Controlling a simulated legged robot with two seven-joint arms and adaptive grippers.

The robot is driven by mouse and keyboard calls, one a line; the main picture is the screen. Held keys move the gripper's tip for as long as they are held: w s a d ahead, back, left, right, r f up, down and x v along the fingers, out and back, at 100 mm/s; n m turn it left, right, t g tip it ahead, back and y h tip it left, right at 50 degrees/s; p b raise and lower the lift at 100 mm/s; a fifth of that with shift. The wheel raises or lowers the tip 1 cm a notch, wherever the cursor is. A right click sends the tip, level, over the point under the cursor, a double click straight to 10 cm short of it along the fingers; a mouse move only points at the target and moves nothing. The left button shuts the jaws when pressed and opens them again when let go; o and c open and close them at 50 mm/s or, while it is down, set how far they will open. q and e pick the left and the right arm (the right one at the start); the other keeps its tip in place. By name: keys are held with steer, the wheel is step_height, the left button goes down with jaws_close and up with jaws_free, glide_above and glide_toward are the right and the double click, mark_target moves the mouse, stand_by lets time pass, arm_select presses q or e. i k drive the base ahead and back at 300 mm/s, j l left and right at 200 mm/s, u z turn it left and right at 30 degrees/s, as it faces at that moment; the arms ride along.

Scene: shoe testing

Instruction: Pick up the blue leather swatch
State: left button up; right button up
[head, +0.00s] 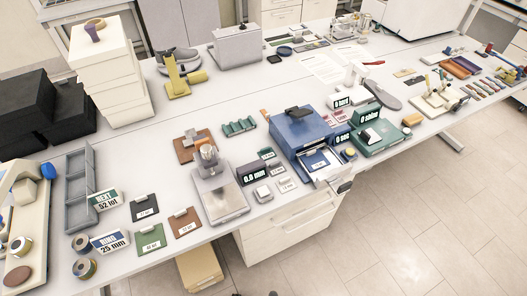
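A blue piece with a white label (320,160), which looks like the blue leather swatch, lies at the front opening of the blue box-shaped machine (298,128). I cannot tell whether it is loose or partly inside. Other labelled swatches lie at the front left of the table: a dark one (144,207), a green one (151,240) and a brown one (184,222). Neither of my grippers can be made out in the head view.
The white table (235,75) is crowded. A grey press (218,190) stands left of the blue machine, and a green device (376,138) stands right of it. A grey compartment tray (78,180), white boxes (104,75) and label signs (104,203) are at left.

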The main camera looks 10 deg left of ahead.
mark_target(315, 160)
steer(key=i+l+u, duration=0.2)
steer(key=l+u, duration=0.3)
steer(key=i+l+u, duration=0.1)
steer(key=l+u, duration=0.4)
steer(key=l, duration=0.15)
steer(key=l+u, duration=0.45)
steer(key=l, duration=0.15)
steer(key=k+l+u, duration=0.1)
steer(key=l+u, duration=0.4)
steer(key=l, duration=0.15)
